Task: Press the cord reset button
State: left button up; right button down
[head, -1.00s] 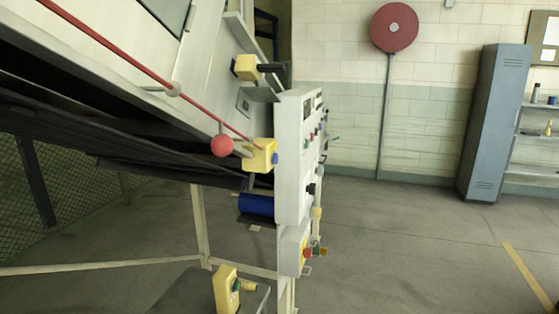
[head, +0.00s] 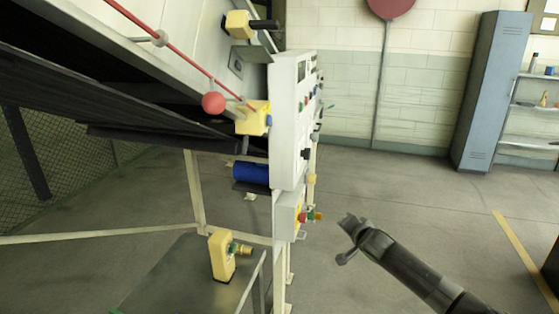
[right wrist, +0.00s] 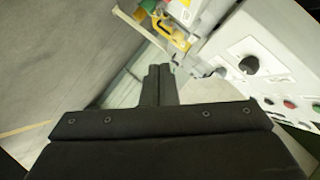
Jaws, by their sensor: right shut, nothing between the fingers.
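A yellow cord switch box (head: 253,118) is fixed under the sloping conveyor side, at the end of a red cord (head: 190,65). A blue button (head: 268,120) sits on its right face. A red ball (head: 213,103) hangs just left of the box. My right gripper (head: 347,221) is to the lower right of the box, well apart from it, over the open floor. In the right wrist view its two black fingers (right wrist: 158,84) are together with nothing between them. My left gripper is out of view.
A white control panel (head: 290,125) stands right of the box; its black knob (right wrist: 249,65) shows in the wrist view. A lower box carries red and green buttons (head: 307,216). A yellow pedestal box (head: 222,255) stands on a metal surface. Open floor lies right.

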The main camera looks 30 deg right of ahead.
jog(key=a+r+m+t+y, duration=0.1)
jog(key=a+r, duration=0.3)
jog(key=r, duration=0.6)
jog(key=a+r+m+t+y, duration=0.1)
jog(key=a+r, duration=0.4)
jog(key=r, duration=0.6)
jog(key=a+r+m+t+y, duration=0.1)
jog(key=a+r, duration=0.4)
jog(key=r, duration=0.5)
jog(key=shift+s+a+r+m+t+b, duration=0.15)
jog(key=shift+s+r+m+t+b, duration=0.25)
jog(key=shift+m+t, duration=0.55)
jog(key=shift+w+f+n+t, duration=0.1)
jog(key=shift+w+n+t, duration=0.1)
jog(key=shift+n+t, duration=0.05)
jog(key=p, duration=0.6)
send_near(270, 121)
jog(key=w+d, duration=0.3)
jog(key=w, duration=0.2)
jog(key=shift+w+a, duration=0.6)
jog(key=shift+w, duration=0.3)
